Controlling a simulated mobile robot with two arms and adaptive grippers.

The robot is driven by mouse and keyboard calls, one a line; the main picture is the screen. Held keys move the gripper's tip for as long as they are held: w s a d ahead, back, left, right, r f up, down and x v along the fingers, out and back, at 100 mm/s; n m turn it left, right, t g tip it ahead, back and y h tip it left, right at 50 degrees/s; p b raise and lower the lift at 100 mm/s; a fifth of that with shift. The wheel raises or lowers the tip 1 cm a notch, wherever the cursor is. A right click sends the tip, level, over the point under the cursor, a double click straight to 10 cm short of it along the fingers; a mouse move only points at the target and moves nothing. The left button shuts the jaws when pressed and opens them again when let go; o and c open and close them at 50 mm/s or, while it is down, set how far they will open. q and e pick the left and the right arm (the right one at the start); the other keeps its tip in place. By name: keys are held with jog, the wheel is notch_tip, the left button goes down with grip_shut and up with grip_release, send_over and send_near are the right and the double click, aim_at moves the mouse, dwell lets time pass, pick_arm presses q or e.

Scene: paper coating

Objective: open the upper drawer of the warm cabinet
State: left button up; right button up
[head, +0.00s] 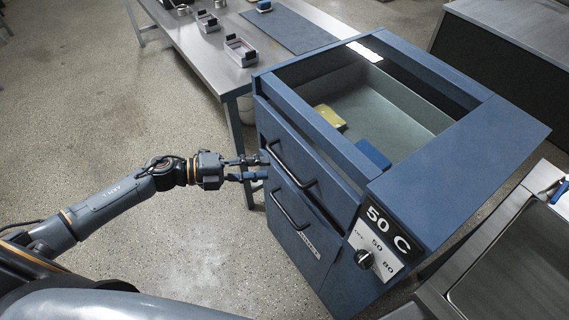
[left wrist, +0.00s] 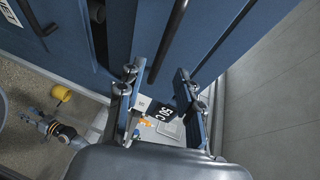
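Whether this drawer sits fully flush, I cannot tell. My left gripper (head: 256,168) is open at the far left end of that handle, its fingers spread. In the left wrist view the dark handle bar (left wrist: 168,42) runs down toward the space between the open fingers (left wrist: 158,98). I see no grip on it.
The lower drawer's handle (head: 291,210) is below. A yellow item (head: 329,117) and a blue item (head: 373,154) lie in the compartment seen through the cabinet top. A dial (head: 365,258) is at the right. A steel table (head: 190,45) stands behind; floor is free at left.

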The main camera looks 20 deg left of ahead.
aim_at(282, 167)
pick_arm(q)
jog(key=p+x, duration=0.1)
jog(key=x, duration=0.6)
jog(key=shift+w, duration=0.1)
grip_shut()
